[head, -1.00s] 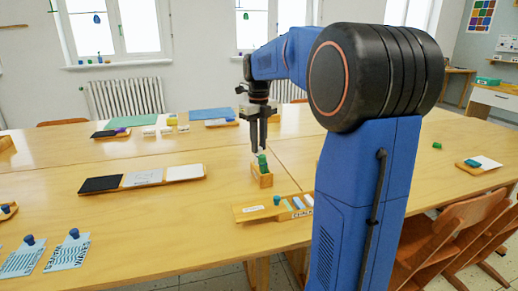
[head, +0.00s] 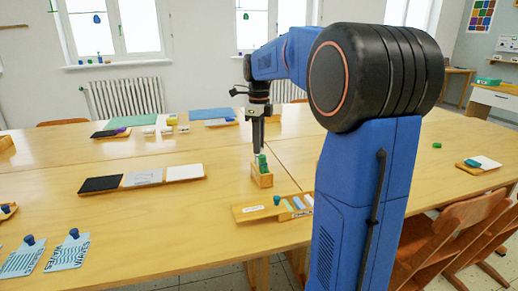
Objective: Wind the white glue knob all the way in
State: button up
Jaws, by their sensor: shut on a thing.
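A small wooden holder (head: 262,181) stands on the table with a green glue stick (head: 263,165) upright in it. My gripper (head: 258,150) points straight down over the holder, with its fingers at the top of the glue stick. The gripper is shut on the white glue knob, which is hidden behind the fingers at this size. How far the knob is wound in cannot be seen.
A wooden chalk tray (head: 250,212) lies in front of the holder. A board with black, grey and white panels (head: 143,180) lies to the left, and blue wave-pattern cards (head: 68,252) lie front left. The table right of the holder is mostly clear.

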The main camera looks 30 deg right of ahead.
jog(key=n, duration=0.5)
jog(key=shift+n, duration=0.4)
jog(key=o, duration=1.5)
jog(key=m, duration=0.6)
jog(key=shift+m, duration=0.3)
jog(key=m, duration=0.5)
jog(key=shift+s+d, duration=0.1)
jog(key=shift+s, duration=0.1)
